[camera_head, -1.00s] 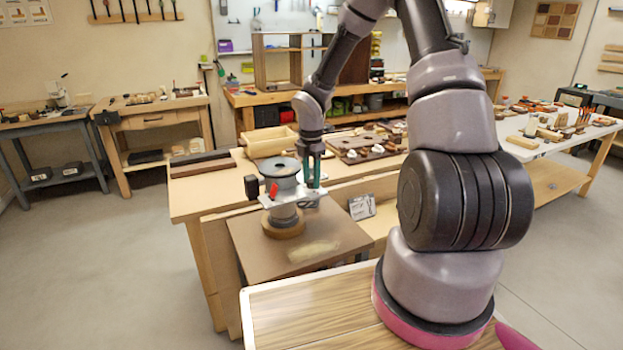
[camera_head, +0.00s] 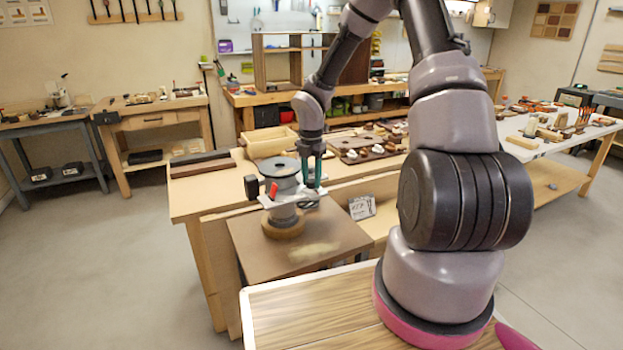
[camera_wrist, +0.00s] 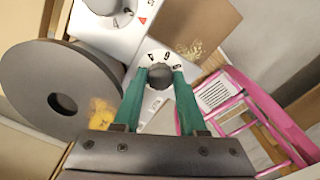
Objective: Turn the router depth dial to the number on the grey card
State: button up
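The router (camera_head: 283,185) stands upright on a brown board. In the wrist view its pale plate carries the depth dial (camera_wrist: 160,76), a dark round knob with black numbers on a white scale. A 4 and a 6 seem readable; the fingers partly hide the rest. My gripper (camera_head: 312,186) is at the router's right side. In the wrist view its green fingertips (camera_wrist: 160,72) lie on opposite sides of the knob, very close to it; I cannot tell whether they touch.
A second round control (camera_wrist: 112,5) with a red mark is near the top of the wrist view. A large dark disc (camera_wrist: 55,92) is at left. A tray of small parts (camera_head: 368,146) and a wooden bin (camera_head: 270,142) stand behind the router.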

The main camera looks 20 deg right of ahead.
jog(key=shift+o, duration=1.4)
